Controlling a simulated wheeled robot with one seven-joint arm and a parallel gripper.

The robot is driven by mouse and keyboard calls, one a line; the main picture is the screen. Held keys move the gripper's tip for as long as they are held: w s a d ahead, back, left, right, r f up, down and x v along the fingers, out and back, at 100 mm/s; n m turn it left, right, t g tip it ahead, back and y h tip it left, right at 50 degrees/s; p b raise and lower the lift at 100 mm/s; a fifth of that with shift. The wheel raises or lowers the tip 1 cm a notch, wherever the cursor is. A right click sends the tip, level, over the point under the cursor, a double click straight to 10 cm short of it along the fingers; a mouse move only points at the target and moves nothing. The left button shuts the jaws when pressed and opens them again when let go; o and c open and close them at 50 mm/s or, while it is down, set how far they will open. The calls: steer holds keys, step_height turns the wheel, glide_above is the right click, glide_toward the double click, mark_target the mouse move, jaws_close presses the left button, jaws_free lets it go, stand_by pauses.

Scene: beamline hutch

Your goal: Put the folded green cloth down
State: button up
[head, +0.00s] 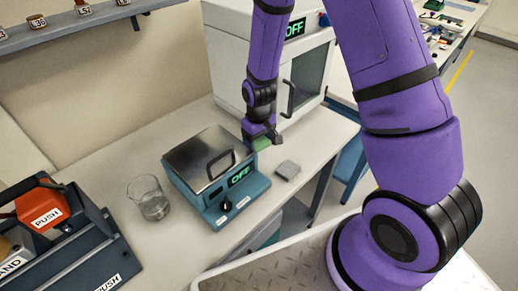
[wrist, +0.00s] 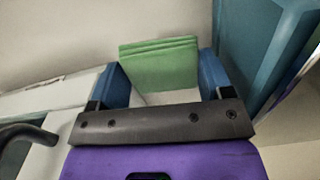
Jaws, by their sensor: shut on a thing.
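The folded green cloth (wrist: 160,66) is a small layered green block. It stands between the two blue fingers of my gripper (wrist: 162,80) in the wrist view, and the gripper is shut on it. In the head view my gripper (head: 262,139) points down over the bench, just right of the teal device with a steel lid (head: 205,155). Only a small part of the cloth (head: 262,145) shows there, below the dark gripper body. It appears held above the bench top, but the exact gap cannot be told.
A grey flat block (head: 287,170) lies on the bench (head: 285,198) right of the device. A glass beaker (head: 149,199) stands left of the device. A white cabinet (head: 228,58) with a door handle stands behind. Bare bench lies around the grey block.

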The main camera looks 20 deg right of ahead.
mark_target(259, 150)
steer(key=shift+f, duration=2.15)
steer(key=shift+f, duration=0.2)
steer(key=o, duration=0.9)
step_height(259, 150, up, 11)
steer(key=shift+w+d+f, duration=0.1)
steer(key=shift+d, duration=0.05)
